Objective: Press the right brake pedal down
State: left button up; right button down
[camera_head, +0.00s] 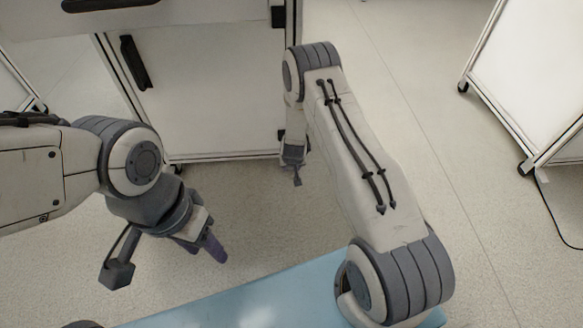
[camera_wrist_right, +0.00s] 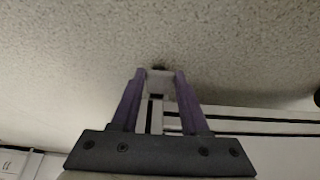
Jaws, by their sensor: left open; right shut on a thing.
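The white cart (camera_head: 205,105) stands ahead in the head view. My right arm reaches to its lower right corner, where the right caster and brake pedal are hidden behind my wrist. In the right wrist view my right gripper (camera_wrist_right: 160,76) has its purple fingers on both sides of a pale part (camera_wrist_right: 159,84) at the cart's foot, shut on it. A small dark piece shows just beyond that part; I cannot tell which piece is the brake pedal. My left gripper (camera_head: 206,247) is open and empty over the floor, apart from the cart.
A light blue surface (camera_head: 235,300) lies at the bottom of the head view. Another white wheeled panel (camera_head: 530,85) stands at the right, with a black cable (camera_head: 560,220) on the floor. The floor (camera_head: 425,120) between this panel and my right arm is clear.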

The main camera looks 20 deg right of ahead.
jog(key=shift+s+f+t+b, duration=0.2)
jog(key=shift+f+t+b, duration=0.2)
jog(key=shift+f+b, duration=0.2)
jog(key=shift+t, duration=0.3)
jog(key=shift+s+f+t, duration=0.15)
jog(key=shift+t, duration=0.15)
jog(key=shift+s+f+t+h, duration=0.1)
jog(key=shift+f+t+h, duration=0.3)
jog(key=shift+t, duration=0.2)
pick_arm(q)
jog(key=shift+f+b, duration=0.4)
jog(key=shift+f, duration=1.05)
pick_arm(e)
jog(key=shift+f+t+h, duration=0.3)
jog(key=shift+t, duration=0.5)
jog(key=shift+c, duration=2)
grip_release()
